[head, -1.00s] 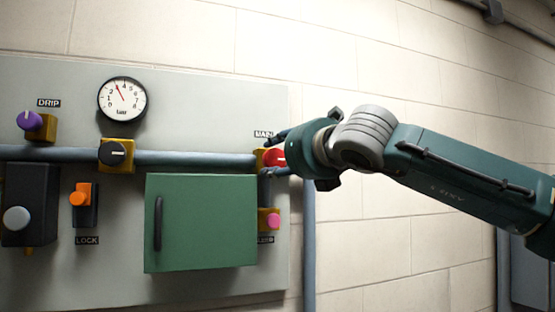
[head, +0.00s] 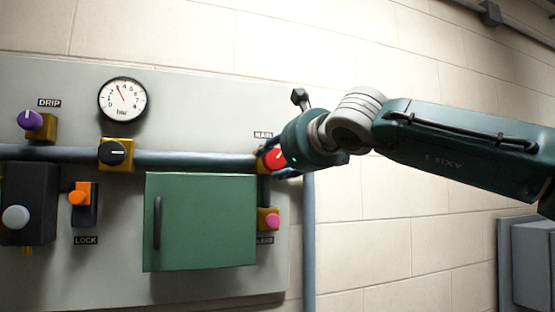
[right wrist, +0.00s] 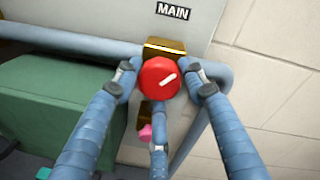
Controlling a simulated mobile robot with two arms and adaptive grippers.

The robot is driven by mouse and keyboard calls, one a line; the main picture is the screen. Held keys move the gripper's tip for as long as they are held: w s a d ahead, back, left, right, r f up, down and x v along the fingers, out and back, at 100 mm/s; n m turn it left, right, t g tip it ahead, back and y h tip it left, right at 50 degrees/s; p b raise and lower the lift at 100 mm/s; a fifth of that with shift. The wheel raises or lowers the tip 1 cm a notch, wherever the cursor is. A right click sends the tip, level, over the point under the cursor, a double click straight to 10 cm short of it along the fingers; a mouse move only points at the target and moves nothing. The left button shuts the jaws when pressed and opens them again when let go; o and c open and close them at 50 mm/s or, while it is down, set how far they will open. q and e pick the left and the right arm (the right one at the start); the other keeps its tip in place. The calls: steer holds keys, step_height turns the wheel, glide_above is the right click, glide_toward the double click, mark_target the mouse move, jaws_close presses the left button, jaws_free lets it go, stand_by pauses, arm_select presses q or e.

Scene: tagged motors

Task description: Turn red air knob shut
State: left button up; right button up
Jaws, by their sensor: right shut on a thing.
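The red knob (right wrist: 156,80) sits on a yellow valve body (right wrist: 163,48) under the MAIN label (right wrist: 172,11). In the right wrist view its white pointer line is slanted, rising toward the right. My right gripper (right wrist: 160,82) is shut on the red knob, with fingers at its left and right sides and one below. In the head view my right gripper (head: 280,160) covers part of the red knob (head: 273,158) at the panel's right edge. My left gripper is not in view. The dial gauge (head: 122,100) has a red needle pointing up and slightly left.
A green box door (head: 205,222) stands out just left of and below the knob. A pink knob (head: 272,222) sits below it. A purple knob (head: 31,120), black knob (head: 112,153) and orange switch (head: 77,197) are further left. A vertical pipe (head: 309,240) runs at right.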

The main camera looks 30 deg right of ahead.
steer(key=n, duration=0.2)
steer(key=r+n, duration=0.1)
steer(key=n, duration=0.2)
steer(key=shift+s+a+h, duration=0.1)
steer(key=shift+a+h, duration=0.05)
steer(key=shift+h, duration=0.15)
steer(key=shift+f+n, duration=0.1)
steer(key=shift+n, duration=1)
steer(key=shift+f+n, duration=0.1)
steer(key=shift+n, duration=0.2)
steer(key=o, duration=1.2)
steer(key=shift+a, duration=0.1)
steer(key=shift+c, duration=0.2)
steer(key=shift+a+f, duration=0.1)
steer(key=shift+f, duration=0.05)
steer(key=shift+s, duration=0.35)
steer(key=v, duration=1.1)
steer(key=shift+a+r, duration=0.2)
steer(key=shift+a, duration=0.05)
